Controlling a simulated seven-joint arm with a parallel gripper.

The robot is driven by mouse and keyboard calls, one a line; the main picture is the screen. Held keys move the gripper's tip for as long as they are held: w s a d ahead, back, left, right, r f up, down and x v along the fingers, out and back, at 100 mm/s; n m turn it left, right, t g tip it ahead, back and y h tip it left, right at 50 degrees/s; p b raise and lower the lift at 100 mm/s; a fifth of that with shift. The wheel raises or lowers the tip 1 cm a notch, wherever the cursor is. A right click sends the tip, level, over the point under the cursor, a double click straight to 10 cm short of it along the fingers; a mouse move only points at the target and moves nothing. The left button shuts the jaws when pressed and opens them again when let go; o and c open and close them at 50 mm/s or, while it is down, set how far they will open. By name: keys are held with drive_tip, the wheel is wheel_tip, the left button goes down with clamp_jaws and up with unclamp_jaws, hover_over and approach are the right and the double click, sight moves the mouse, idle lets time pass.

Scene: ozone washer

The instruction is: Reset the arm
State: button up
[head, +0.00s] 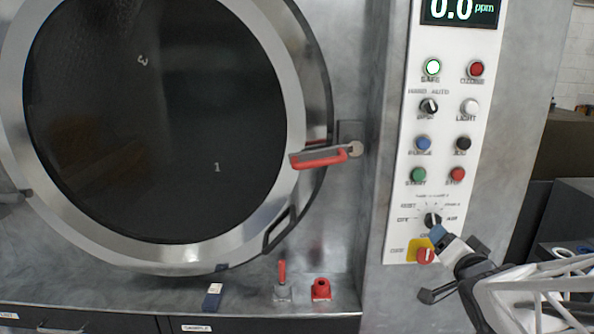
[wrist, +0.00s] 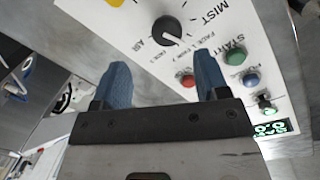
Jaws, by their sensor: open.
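My gripper (head: 440,240) is at the lower right in the head view, in front of the bottom of the white control panel (head: 440,150). One blue fingertip overlaps the panel near the black selector knob (head: 432,219) and the red emergency knob (head: 425,256) on its yellow plate. In the wrist view my gripper (wrist: 163,85) is open, with its two blue fingers apart and nothing between them. The selector knob (wrist: 167,29) shows beyond the fingertips. I cannot tell whether a finger touches the panel.
The round washer door (head: 160,110) has a red-handled latch (head: 320,158). On the ledge below stand a red-levered clamp (head: 282,282), a red block (head: 321,289) and a dark blue block (head: 212,297). Dark shelving (head: 560,220) is at the right.

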drive_tip(key=s+a+f+n+g, duration=0.1)
drive_tip(key=s+a+n+g, duration=0.2)
drive_tip(key=s+a+g, duration=0.4)
drive_tip(key=s+a+f+n+g, duration=0.1)
drive_tip(key=s+a+n+g, duration=0.3)
drive_tip(key=s, duration=1)
drive_tip(key=a+g, duration=0.3)
drive_tip(key=shift+a+f+n+y, duration=0.2)
drive_tip(key=shift+f+n+y, duration=0.1)
drive_tip(key=shift+f+y, duration=0.1)
